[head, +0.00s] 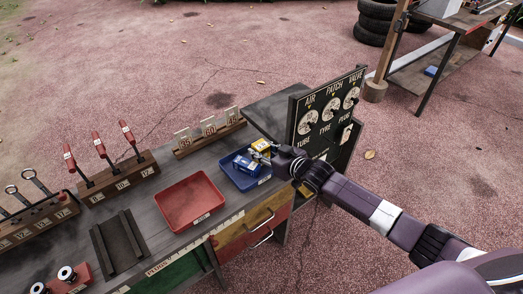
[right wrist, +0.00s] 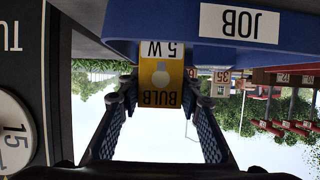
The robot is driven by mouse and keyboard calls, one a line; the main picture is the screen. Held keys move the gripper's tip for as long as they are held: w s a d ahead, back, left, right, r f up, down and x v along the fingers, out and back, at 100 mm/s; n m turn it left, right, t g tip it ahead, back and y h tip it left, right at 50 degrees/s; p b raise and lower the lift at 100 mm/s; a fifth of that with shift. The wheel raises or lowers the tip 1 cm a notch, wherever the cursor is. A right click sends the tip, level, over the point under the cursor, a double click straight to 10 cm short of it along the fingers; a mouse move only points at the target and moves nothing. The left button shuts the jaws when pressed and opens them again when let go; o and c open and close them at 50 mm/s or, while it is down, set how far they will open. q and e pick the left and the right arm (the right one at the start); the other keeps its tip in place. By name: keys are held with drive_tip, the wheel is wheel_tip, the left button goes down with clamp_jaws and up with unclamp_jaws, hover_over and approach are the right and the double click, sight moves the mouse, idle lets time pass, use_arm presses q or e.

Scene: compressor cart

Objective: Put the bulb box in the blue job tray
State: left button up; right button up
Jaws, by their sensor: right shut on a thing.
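The bulb box (right wrist: 160,80) is yellow, labelled BULB and 5 W, and appears upside down in the right wrist view. My right gripper (right wrist: 160,92) is shut on it, one finger on each side. In the head view the yellow box (head: 261,145) shows at my right gripper (head: 272,153), over the back right part of the blue job tray (head: 264,181). The tray's JOB-labelled wall (right wrist: 190,30) spans the top of the wrist view. I cannot tell whether the box touches the tray floor. My left gripper is not in view.
A blue box (head: 245,163) lies in the job tray. A red tray (head: 190,203) sits left of it. A black panel (head: 325,115) with dials stands close to my right gripper. Racks with red-handled tools (head: 105,150) and number cards (head: 208,128) stand along the bench.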

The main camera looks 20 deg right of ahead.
drive_tip(key=shift+f, duration=0.15)
drive_tip(key=o, duration=1.1)
drive_tip(key=shift+o, duration=0.2)
drive_tip(key=shift+r, duration=0.25)
drive_tip(key=shift+s+d, duration=0.1)
drive_tip(key=shift+s, duration=0.2)
drive_tip(key=v, duration=1.1)
drive_tip(key=shift+s+p, duration=0.2)
drive_tip(key=shift+p, duration=0.15)
drive_tip(key=shift+d, duration=0.1)
